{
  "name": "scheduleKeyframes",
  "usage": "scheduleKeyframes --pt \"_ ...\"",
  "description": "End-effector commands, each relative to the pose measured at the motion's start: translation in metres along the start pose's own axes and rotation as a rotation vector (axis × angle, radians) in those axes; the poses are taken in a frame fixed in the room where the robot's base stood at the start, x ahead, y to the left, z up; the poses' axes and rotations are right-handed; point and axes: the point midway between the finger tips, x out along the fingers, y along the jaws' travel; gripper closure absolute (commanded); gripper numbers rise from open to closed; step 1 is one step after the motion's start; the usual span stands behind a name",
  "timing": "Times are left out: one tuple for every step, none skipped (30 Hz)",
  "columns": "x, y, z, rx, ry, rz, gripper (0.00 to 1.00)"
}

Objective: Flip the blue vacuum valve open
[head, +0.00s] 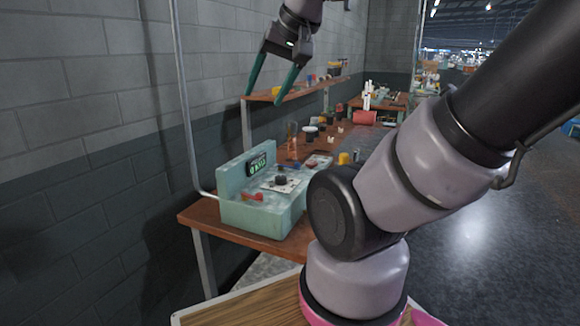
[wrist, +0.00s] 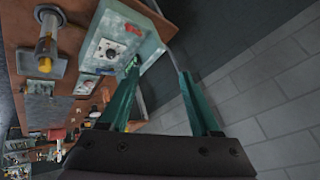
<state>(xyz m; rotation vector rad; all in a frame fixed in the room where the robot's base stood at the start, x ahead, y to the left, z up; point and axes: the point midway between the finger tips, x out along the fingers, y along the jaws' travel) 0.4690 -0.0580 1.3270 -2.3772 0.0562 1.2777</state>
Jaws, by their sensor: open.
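My gripper (head: 264,97) is open and empty, high in front of the wall and above the bench; its two teal fingers also show in the wrist view (wrist: 160,70). Below it, at the near end of the bench, stands a pale teal machine (head: 262,222), also in the wrist view (wrist: 150,52). It carries a lit display (head: 257,165), a black knob (head: 281,180) on a white plate and a small red lever-like part (head: 252,196). A small bluish part (head: 297,164) shows at the machine's far side; I cannot tell whether it is the blue valve. The gripper touches nothing.
The brown bench (head: 190,216) runs back along the block wall (head: 100,110), with several small items behind the machine. A raised shelf (head: 300,90) stands above it. A thin grey pipe (head: 183,100) runs down the wall beside the machine. Open floor (head: 470,230) lies to the right.

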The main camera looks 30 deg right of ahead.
Motion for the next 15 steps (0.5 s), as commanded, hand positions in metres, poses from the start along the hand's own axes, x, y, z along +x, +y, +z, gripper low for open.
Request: scheduleKeyframes --pt "0.001 0.0 -0.001 -0.002 0.0 0.001 0.61" --pt "0.002 0.001 -0.002 -0.005 0.0 0.002 0.72" --pt "0.004 0.002 -0.005 -0.01 0.0 0.005 0.87" --pt "0.007 0.003 -0.007 -0.015 0.0 0.007 0.99" --pt "0.01 0.004 -0.01 -0.021 -0.001 0.01 1.0" --pt "0.014 0.006 -0.015 -0.032 0.001 0.016 1.0" --pt "0.019 0.008 -0.019 -0.041 0.0 0.02 1.0" --pt "0.023 0.011 -0.024 -0.054 0.002 0.026 1.0" --pt "0.03 0.014 -0.031 -0.07 0.003 0.034 1.0" --pt "0.036 0.017 -0.036 -0.082 0.003 0.041 1.0" --pt "0.042 0.02 -0.041 -0.098 0.004 0.049 1.0" --pt "0.051 0.024 -0.048 -0.117 0.006 0.059 1.0" --pt "0.057 0.028 -0.053 -0.133 0.008 0.066 1.0" --pt "0.063 0.031 -0.058 -0.149 0.008 0.074 1.0" --pt "0.071 0.035 -0.064 -0.17 0.009 0.085 1.0"
